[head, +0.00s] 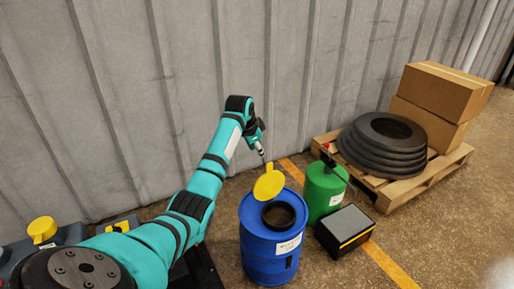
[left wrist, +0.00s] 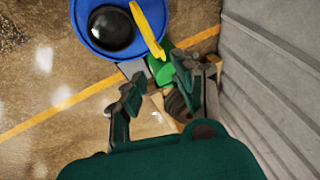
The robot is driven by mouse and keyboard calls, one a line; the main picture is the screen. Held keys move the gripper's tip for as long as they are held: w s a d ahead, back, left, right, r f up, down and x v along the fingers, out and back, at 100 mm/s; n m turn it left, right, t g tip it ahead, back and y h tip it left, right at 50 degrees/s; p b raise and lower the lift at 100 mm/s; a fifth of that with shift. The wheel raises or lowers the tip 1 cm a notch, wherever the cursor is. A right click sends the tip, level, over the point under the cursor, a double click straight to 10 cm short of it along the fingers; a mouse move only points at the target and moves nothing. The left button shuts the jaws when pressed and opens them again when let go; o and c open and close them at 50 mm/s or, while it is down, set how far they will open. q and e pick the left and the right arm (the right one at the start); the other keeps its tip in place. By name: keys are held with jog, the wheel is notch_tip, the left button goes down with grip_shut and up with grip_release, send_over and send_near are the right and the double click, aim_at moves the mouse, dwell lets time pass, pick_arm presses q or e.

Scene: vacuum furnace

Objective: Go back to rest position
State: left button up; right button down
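My left arm reaches in from the lower left of the head view, and its gripper (head: 259,148) is raised just above the yellow lid (head: 269,182) of the blue barrel (head: 262,262). In the left wrist view the gripper's two fingers (left wrist: 155,74) are spread apart with nothing held between them. The barrel (left wrist: 80,42) stands beyond them with its round dark opening showing, and the lid (left wrist: 147,30) is tipped up at its edge. I cannot tell from the head view whether the fingers touch the lid. My right gripper is in neither view.
A green canister (head: 324,190) and a black box with a grey top (head: 344,229) stand right of the barrel. A pallet (head: 393,197) holds black tyres (head: 381,145) and cardboard boxes (head: 443,88). A corrugated wall (head: 120,90) runs close behind the arm.

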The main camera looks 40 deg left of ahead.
pick_arm(q)
jog(key=shift+s+r, duration=0.1)
jog(key=shift+r, duration=0.05)
dwell(0.4)
